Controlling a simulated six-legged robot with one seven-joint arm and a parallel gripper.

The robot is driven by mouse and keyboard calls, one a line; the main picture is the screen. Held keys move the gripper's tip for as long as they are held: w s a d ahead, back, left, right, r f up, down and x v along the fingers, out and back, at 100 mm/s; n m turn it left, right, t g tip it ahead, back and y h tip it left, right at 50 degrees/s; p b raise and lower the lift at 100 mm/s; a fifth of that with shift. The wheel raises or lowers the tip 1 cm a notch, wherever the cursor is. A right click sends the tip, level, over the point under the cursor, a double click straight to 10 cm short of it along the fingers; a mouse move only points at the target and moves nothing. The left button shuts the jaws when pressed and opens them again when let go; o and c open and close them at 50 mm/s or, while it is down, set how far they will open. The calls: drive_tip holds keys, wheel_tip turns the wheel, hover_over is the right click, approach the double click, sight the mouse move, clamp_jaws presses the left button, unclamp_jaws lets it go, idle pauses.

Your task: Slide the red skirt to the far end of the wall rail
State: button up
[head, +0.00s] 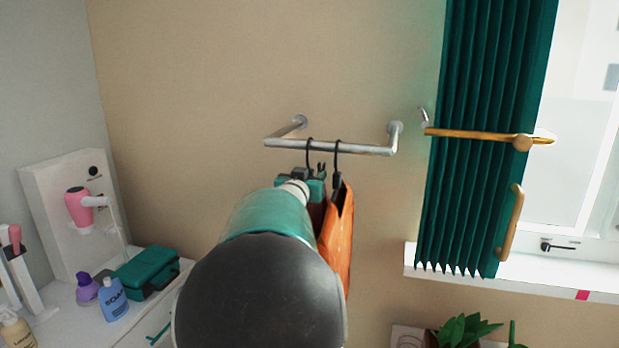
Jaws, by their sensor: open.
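A metal wall rail (350,148) juts from the beige wall, its bar running left to right between two bent end brackets. Two black hangers hang near its middle, a left hanger (309,150) and a right hanger (338,160). An orange garment (338,235) hangs below the right hanger, partly hidden by my arm. A strip of darker red-brown cloth shows beside it; most of it is hidden, so I cannot tell whether this is the red skirt. My gripper (320,170) is open, just below the bar between the hangers. I cannot tell whether it touches either one.
A green pleated curtain (470,140) with a wooden bar (475,134) hangs right of the rail, by the window sill (550,275). At left, a white counter (60,318) holds bottles and a green box (147,270). A plant (465,330) stands low right. Bare bar shows on both sides.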

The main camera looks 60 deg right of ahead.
drive_tip(key=shift+c, duration=0.5)
drive_tip(key=c, duration=0.9)
drive_tip(key=w, duration=0.6)
drive_tip(key=shift+a, duration=0.45)
drive_tip(key=o, duration=0.9)
drive_tip(key=shift+w, duration=0.1)
drive_tip(key=shift+w+a, duration=0.1)
drive_tip(key=shift+a, duration=0.1)
